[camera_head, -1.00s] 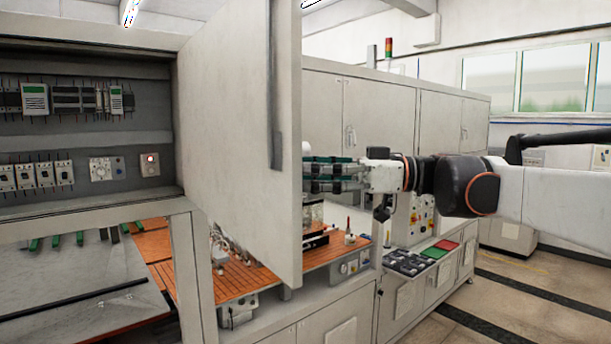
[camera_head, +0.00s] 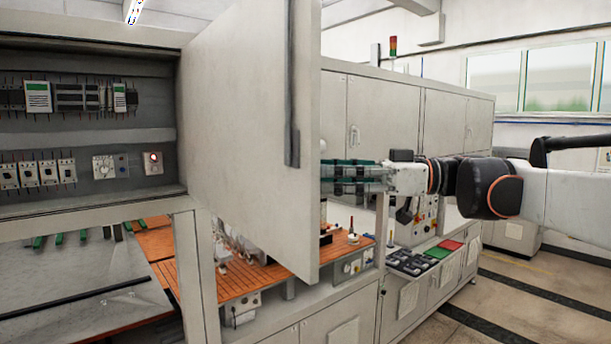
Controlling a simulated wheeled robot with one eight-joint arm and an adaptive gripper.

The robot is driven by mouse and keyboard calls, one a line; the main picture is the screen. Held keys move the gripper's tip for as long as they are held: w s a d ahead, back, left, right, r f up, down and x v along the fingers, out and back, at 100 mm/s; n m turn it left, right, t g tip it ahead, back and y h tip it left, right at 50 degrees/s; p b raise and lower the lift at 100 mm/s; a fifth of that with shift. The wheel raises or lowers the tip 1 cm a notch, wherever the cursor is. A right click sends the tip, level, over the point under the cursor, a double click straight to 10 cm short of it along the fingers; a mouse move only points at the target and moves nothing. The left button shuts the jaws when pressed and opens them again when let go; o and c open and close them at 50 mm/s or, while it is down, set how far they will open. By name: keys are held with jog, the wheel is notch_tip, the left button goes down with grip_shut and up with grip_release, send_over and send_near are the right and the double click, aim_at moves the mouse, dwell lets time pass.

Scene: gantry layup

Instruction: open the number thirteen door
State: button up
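A pale grey cabinet door (camera_head: 245,130) stands swung open beside an electrical compartment (camera_head: 85,120) at the left. No number shows on it. My gripper (camera_head: 330,178) is at the door's free edge, and its green fingers point left. The fingertips end at or behind that edge. I cannot tell whether they touch it or how far apart they are. A dark vertical strip (camera_head: 292,90) runs along the door near its free edge.
An orange slatted worktop (camera_head: 235,278) with small parts lies below the door. Closed grey cabinets (camera_head: 385,120) stand behind my gripper. A bench with dark, green and red panels (camera_head: 438,252) is at the right. The floor (camera_head: 545,285) there is clear.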

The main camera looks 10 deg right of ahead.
jog(key=s+d, duration=0.2)
jog(key=d, duration=0.7)
jog(key=shift+s+r, duration=0.15)
jog(key=shift+s, duration=0.05)
